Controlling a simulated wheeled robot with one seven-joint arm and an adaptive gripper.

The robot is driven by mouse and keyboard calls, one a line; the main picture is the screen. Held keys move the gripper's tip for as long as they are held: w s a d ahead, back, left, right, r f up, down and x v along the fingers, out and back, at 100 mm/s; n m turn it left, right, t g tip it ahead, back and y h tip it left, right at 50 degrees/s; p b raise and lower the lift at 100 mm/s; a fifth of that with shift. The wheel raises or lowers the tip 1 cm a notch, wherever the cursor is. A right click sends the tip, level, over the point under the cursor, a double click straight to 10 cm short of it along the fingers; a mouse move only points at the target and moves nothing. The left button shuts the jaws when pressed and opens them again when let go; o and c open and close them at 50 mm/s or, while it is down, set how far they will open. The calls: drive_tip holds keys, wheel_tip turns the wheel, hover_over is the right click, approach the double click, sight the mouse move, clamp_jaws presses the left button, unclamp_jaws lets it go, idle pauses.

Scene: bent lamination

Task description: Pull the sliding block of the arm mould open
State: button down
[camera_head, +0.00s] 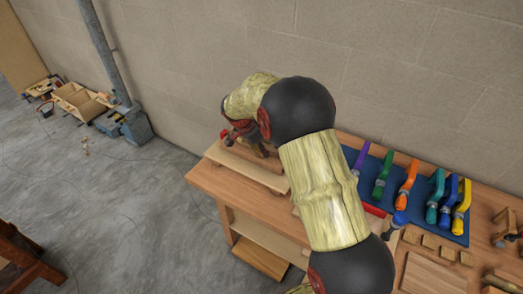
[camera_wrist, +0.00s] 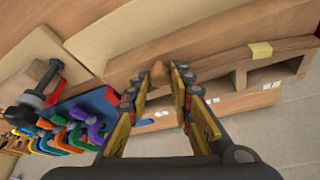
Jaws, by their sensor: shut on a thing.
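The arm mould (camera_wrist: 215,58) is a long wooden piece that runs across the wrist view, with box-like openings on its lower side. My gripper (camera_wrist: 160,76) points at it, and its fingers are shut on a small brown wooden knob (camera_wrist: 158,66) on the mould's side. I cannot make out the seam of the sliding block, so how far it stands open is unclear. In the head view the mould's light wooden top (camera_head: 248,168) shows at the left end of the bench, and my arm hides most of the grip.
The workbench (camera_head: 212,183) stands against a block wall. A blue mat (camera_head: 373,172) to the right holds several coloured clamps (camera_head: 407,182). A dark-knobbed tool (camera_wrist: 38,98) lies left of my gripper. Small wooden blocks (camera_head: 430,241) lie at the right.

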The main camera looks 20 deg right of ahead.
drive_tip(key=shift+s+a+b, duration=0.45)
drive_tip(key=shift+s+a, duration=0.1)
drive_tip(key=shift+a, duration=0.3)
drive_tip(key=shift+s+a+b, duration=0.45)
drive_tip(key=shift+s+a, duration=0.05)
drive_tip(key=shift+a, duration=0.3)
drive_tip(key=c, duration=1.9)
unclamp_jaws()
drive_tip(key=shift+r, duration=0.1)
drive_tip(key=v, duration=1.2)
drive_tip(key=shift+d, duration=0.1)
